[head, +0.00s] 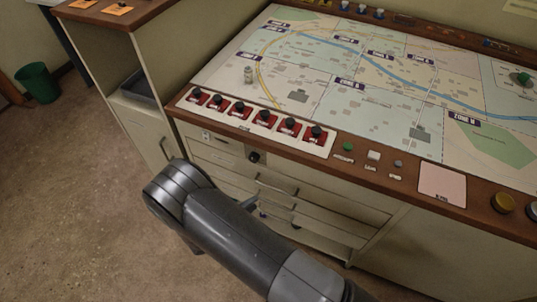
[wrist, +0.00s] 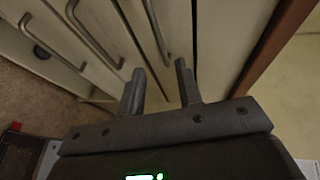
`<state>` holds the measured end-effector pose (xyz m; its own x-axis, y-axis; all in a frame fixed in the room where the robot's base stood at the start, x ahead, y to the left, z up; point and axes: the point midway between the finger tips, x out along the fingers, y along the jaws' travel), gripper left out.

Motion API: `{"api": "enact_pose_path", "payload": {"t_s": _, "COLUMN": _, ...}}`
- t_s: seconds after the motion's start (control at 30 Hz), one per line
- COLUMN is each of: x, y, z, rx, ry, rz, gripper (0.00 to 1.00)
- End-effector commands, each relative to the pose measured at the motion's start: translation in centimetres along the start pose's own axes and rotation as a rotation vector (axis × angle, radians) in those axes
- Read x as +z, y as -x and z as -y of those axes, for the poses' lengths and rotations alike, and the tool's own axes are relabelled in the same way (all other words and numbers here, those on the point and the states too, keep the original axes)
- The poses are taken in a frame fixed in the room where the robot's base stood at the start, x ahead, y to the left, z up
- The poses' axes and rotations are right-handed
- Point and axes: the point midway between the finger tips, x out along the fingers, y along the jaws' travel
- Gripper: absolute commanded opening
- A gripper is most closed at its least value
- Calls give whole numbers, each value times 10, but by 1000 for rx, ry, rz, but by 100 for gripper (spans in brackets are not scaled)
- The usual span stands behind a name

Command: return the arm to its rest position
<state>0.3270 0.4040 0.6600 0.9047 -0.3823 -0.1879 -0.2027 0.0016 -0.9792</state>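My arm (head: 230,225) reaches up from the bottom of the head view, in front of the console's drawer fronts. My gripper (wrist: 158,76) shows in the wrist view with its two fingers apart and nothing between them. The fingers point towards the cabinet front and its bar handles; I cannot tell whether they touch it. In the head view the gripper is mostly hidden behind my own arm.
The console has a drawer bank (head: 290,200) with bar handles (wrist: 95,35). A green bin (head: 37,83) stands left; open floor (head: 70,200) lies left of my arm.

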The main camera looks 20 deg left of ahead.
Motion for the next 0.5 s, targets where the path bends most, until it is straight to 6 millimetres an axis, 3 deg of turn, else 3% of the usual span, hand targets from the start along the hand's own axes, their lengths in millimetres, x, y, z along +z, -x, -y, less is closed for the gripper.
{"api": "enact_pose_path", "payload": {"t_s": 0.27, "x": -1, "y": -3, "z": 6, "rx": 17, "ry": -35, "rz": -19, "gripper": 32}}
{"api": "enact_pose_path", "payload": {"t_s": 0.37, "x": -6, "y": -11, "z": 23, "rx": 60, "ry": -136, "rz": -77, "gripper": 32}}
{"api": "enact_pose_path", "payload": {"t_s": 0.5, "x": -19, "y": -27, "z": 59, "rx": 149, "ry": -384, "rz": -217, "gripper": 32}}
